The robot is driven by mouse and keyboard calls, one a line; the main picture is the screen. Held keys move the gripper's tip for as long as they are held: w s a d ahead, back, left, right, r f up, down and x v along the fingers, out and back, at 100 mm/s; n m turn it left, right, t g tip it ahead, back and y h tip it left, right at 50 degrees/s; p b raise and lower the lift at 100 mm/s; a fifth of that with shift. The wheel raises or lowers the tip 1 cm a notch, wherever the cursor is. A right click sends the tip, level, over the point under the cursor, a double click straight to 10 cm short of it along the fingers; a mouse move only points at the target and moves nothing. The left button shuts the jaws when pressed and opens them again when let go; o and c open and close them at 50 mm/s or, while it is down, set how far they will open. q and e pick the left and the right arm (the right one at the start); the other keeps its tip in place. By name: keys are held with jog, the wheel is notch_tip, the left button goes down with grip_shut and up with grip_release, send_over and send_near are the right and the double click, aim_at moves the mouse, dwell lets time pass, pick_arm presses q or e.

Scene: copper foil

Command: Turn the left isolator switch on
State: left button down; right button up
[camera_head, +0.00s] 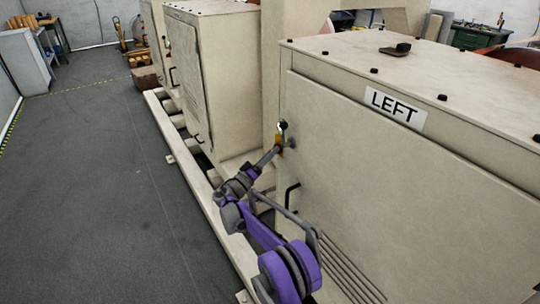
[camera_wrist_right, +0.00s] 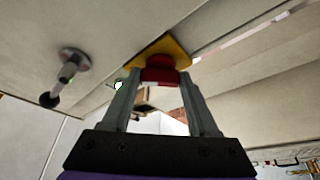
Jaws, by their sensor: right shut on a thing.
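The left isolator switch is on the front of the beige cabinet (camera_head: 400,165) labelled LEFT. In the right wrist view it has a red knob (camera_wrist_right: 160,72) on a yellow plate (camera_wrist_right: 170,48). In the head view the yellow plate (camera_head: 278,137) shows only as a small patch behind the gripper. My right gripper (camera_head: 278,148) reaches the cabinet's left edge from the front. Its two fingers (camera_wrist_right: 159,82) stand on either side of the red knob and are shut on it. The knob's exact angle is hard to tell. My left gripper is not in view.
A black handle (camera_head: 291,191) is on the panel below. A metal lever with a dark knob (camera_wrist_right: 68,72) sticks out beside the switch. Open grey floor (camera_head: 100,190) lies to the left.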

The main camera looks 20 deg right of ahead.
jog(key=o, duration=1.4)
jog(key=shift+a, duration=0.1)
jog(key=v, duration=1)
jog(key=shift+s+a+f+b, duration=0.1)
jog(key=shift+s+a+b, duration=0.1)
jog(key=shift+a+b, duration=0.1)
